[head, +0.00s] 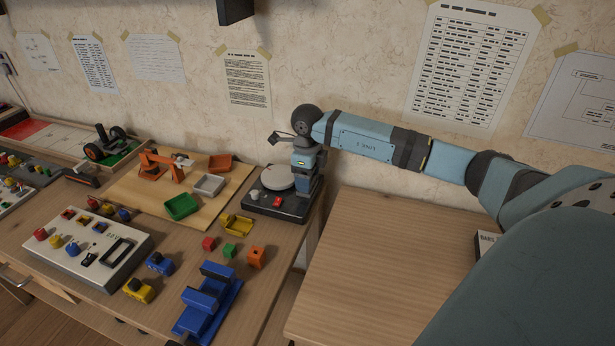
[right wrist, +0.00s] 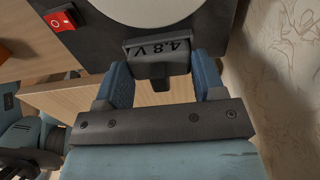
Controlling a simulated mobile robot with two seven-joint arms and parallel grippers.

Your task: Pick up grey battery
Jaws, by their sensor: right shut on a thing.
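My right gripper (head: 308,185) points down at the right end of a black device with a white round plate (head: 278,177), at the right end of the workbench. In the right wrist view the two blue fingers of the right gripper (right wrist: 162,82) stand on both sides of a dark grey battery (right wrist: 158,48) marked "4.8 V". The gripper is shut on this battery, which is at the edge of the black device. The fingers and wrist hide most of the battery in the head view. My left gripper is not in view.
A red switch (right wrist: 61,20) is on the device. To its left are a green tray (head: 182,207), an orange toy arm (head: 160,165) and colored cubes (head: 230,251). A blue vise-like block (head: 207,300) stands in front. A bare wooden table (head: 385,265) is at right, past a gap. The wall is close behind.

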